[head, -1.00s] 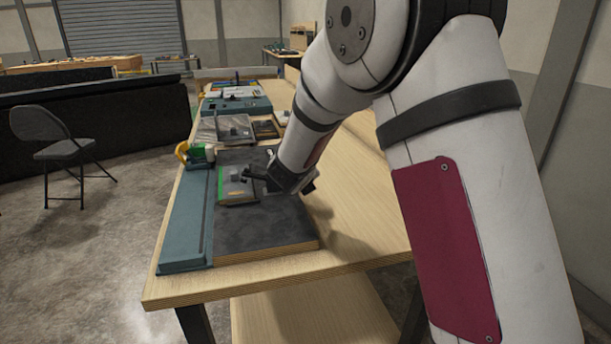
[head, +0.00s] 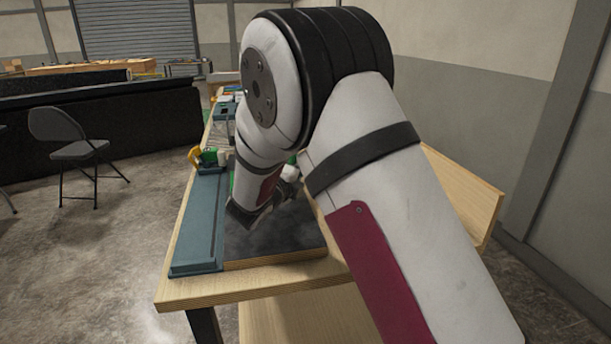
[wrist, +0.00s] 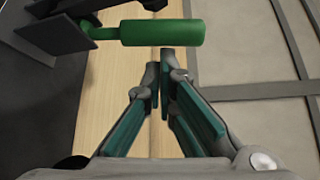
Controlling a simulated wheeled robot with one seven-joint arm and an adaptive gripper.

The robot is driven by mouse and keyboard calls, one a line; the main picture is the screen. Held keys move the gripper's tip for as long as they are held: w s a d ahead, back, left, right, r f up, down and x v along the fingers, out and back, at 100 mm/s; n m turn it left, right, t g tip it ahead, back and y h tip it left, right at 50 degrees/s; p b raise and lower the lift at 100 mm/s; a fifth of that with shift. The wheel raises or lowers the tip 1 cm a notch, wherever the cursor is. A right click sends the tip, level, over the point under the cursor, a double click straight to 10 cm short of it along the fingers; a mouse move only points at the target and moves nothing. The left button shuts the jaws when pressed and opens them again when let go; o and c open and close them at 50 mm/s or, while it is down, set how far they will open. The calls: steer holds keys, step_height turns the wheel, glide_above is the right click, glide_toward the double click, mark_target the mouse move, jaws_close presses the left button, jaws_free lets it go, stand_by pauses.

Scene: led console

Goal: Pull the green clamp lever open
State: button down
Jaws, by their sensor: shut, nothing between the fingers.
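The green clamp lever's handle (wrist: 162,32) is a smooth green cylinder lying across the top of the wrist view. Its left end joins a dark metal bracket (wrist: 75,30). My gripper (wrist: 163,68) points at it with both fingertips close together, just below the handle in the picture. It is shut and holds nothing. I cannot tell whether the fingertips touch the handle. In the head view my arm hides most of the work area, and a small green patch (head: 291,159) shows beside my gripper's dark parts; I cannot tell for sure that it is the lever.
The wooden table (head: 240,290) carries a dark board (head: 285,235) and a long teal rail (head: 198,225) at its left edge. A green-and-white part with a yellow loop (head: 194,156) stands at the rail's far end. A folding chair (head: 75,145) stands on the floor at left.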

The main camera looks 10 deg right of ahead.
steer(key=shift+a+r+n+t, duration=0.1)
steer(key=shift+a+n+t, duration=0.15)
steer(key=shift+n+t, duration=0.05)
stand_by(0.6)
